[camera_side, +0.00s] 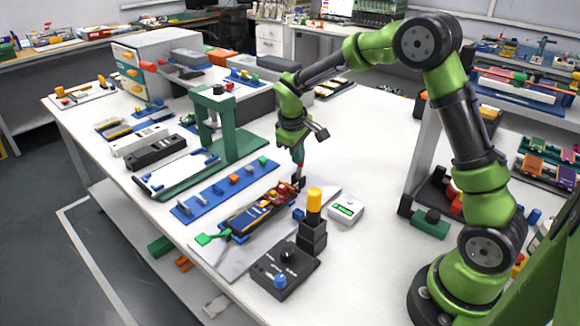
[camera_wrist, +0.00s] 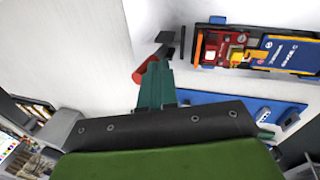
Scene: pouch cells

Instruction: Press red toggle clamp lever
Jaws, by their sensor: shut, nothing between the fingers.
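My gripper (camera_side: 298,160) hangs down at the right end of the clamping fixture and is shut and empty. Its teal fingers (camera_wrist: 156,86) show in the wrist view. A red lever (camera_wrist: 146,70) stands just left of the fingertips, close against them; I cannot tell whether they touch. A black piece (camera_wrist: 165,42) lies just beyond the lever and seems to belong to the clamp. In the side view, the lever is mostly hidden by my fingers. The fixture (camera_side: 250,212) holds a dark blue pouch cell (camera_wrist: 290,55) and a red block (camera_wrist: 216,48) with yellow parts.
A black control box (camera_side: 285,268), a black post with a yellow top (camera_side: 314,205) and a white meter (camera_side: 346,210) stand nearby. A blue rail (camera_side: 225,190) lies behind.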

